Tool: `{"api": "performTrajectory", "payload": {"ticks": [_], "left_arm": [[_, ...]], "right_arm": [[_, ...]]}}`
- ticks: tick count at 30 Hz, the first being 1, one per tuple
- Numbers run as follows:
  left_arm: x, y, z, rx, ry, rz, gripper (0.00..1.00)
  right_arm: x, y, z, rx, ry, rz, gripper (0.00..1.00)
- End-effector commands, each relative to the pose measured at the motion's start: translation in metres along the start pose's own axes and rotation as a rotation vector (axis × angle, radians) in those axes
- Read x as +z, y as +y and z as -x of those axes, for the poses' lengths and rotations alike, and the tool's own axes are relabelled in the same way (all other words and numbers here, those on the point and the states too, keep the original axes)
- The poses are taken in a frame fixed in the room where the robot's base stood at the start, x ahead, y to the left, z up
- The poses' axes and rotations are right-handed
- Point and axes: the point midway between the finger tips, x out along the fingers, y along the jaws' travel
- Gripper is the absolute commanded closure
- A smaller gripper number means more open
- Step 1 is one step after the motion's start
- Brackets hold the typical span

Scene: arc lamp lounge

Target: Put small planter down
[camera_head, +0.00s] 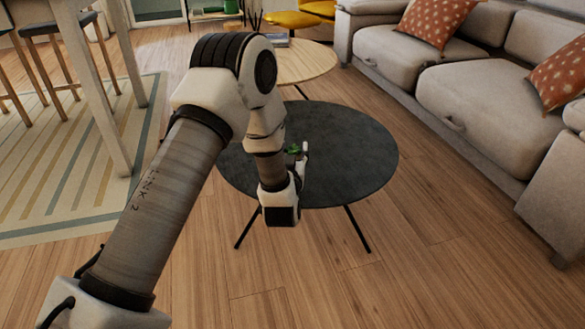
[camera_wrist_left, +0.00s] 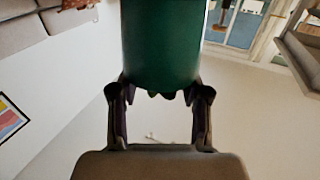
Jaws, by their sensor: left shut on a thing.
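The small planter (camera_wrist_left: 161,45) is a dark green, smooth, rounded body in the left wrist view, filling the top middle between the fingers. Pointed dark green shapes show at its lower edge. My left gripper (camera_wrist_left: 160,98) is shut on it, one finger on each side. In the head view only a small green bit of the planter (camera_head: 293,149) shows beside my left gripper (camera_head: 303,153); my arm hides the rest. Both appear over the dark round table (camera_head: 350,150). I cannot tell whether the planter touches the tabletop. My right gripper is not in view.
The dark table's visible right part is bare. A light wooden round table (camera_head: 305,65) with a small book-like item (camera_head: 277,40) stands behind it. A grey sofa (camera_head: 480,90) with patterned cushions is at the right. A striped rug (camera_head: 60,190) and tall table legs are at the left.

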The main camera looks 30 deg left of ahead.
Motion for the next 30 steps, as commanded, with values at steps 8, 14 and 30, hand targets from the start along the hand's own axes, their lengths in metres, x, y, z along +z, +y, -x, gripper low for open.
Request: {"api": "performTrajectory", "payload": {"ticks": [8, 14, 30], "left_arm": [[0.035, -0.002, 0.001, -0.001, -0.001, 0.0, 0.98], [0.037, -0.002, 0.001, 0.0, -0.002, -0.001, 0.98], [0.033, -0.002, 0.01, 0.001, -0.005, -0.003, 0.28]], "right_arm": [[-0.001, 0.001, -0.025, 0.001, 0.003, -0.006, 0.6], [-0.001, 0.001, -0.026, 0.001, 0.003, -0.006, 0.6], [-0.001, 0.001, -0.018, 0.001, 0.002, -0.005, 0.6]]}}
